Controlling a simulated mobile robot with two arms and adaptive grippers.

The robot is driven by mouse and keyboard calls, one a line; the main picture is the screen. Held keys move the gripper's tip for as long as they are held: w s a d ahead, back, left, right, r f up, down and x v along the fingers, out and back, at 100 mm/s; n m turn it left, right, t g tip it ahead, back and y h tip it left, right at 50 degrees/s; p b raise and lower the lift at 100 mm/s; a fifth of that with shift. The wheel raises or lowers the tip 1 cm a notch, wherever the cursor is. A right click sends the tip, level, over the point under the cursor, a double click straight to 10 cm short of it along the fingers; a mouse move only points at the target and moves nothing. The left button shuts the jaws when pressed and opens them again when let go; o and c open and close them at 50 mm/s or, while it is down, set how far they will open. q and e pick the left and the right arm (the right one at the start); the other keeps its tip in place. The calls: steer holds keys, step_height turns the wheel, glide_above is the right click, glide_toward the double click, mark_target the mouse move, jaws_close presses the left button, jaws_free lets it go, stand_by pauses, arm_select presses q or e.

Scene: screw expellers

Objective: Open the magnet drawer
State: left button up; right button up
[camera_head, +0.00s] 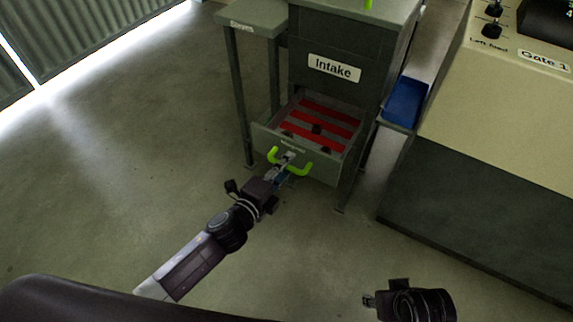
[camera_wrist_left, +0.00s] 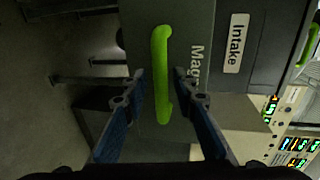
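The magnet drawer (camera_head: 262,143) is pulled out below the Intake sign in the head view, with red bars (camera_head: 318,130) showing inside. Its bright green handle (camera_head: 304,170) is on the front. My left gripper (camera_head: 287,160) is at the handle. In the left wrist view the green handle (camera_wrist_left: 160,70) runs between the two fingers of my left gripper (camera_wrist_left: 158,85). The fingers are spread, with a gap on each side of the handle. My right gripper (camera_head: 370,300) is low at the right of the head view, away from the drawer; its fingers are too small to read.
The grey Intake cabinet (camera_head: 330,45) stands above the drawer, with a side table (camera_head: 254,14) at its left. A blue tray (camera_head: 405,102) is at its right, beside a large control console (camera_head: 490,110). The floor in front and to the left is clear.

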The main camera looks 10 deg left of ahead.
arm_select(q)
steer(key=v, duration=1.2)
stand_by(0.6)
